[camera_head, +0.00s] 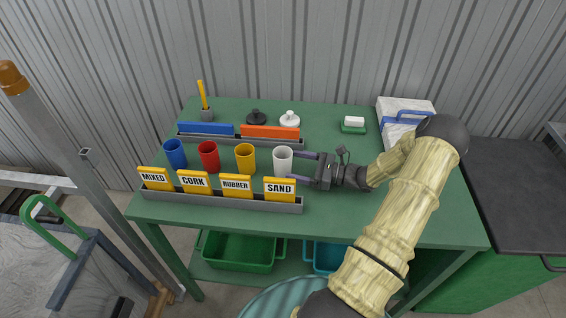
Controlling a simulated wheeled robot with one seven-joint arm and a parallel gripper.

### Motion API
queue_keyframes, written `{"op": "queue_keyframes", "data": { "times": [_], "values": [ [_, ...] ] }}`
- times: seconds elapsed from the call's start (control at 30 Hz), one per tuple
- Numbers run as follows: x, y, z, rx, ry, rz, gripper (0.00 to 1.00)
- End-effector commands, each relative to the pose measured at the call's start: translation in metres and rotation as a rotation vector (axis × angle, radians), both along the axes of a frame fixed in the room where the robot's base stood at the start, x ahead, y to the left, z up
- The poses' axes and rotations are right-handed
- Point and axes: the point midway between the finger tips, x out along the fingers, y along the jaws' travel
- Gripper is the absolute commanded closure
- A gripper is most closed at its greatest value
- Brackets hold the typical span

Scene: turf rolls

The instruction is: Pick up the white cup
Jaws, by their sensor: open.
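The white cup (283,158) stands upright on the green table (340,219), at the right end of a row of cups. It is behind the yellow SAND sign (280,189). My gripper (297,168) reaches in from the right, low over the table. Its jaws are open, and the fingers point left at the cup. One finger shows at the far side and one at the near side of the cup's right edge. I cannot tell whether either finger touches the cup.
Yellow (245,157), red (209,157) and blue (175,154) cups stand left of the white one. A grey sign rail (225,201) runs in front. Behind is a rail with blue and orange blocks (270,132). A white box (404,110) stands at the back right.

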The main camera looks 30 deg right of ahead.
Motion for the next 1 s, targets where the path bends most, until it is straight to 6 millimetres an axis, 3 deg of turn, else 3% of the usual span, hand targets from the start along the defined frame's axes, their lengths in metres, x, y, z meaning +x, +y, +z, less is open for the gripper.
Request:
{"op": "queue_keyframes", "data": {
  "times": [0.23, 0.57, 1.0],
  "values": [
    [0.005, 0.006, 0.001, 0.001, 0.0, 0.004, 0.23],
    [0.033, 0.036, 0.001, 0.001, 0.0, 0.003, 0.23],
    [0.034, 0.037, 0.0, 0.0, 0.0, 0.001, 0.23]
  ]
}}
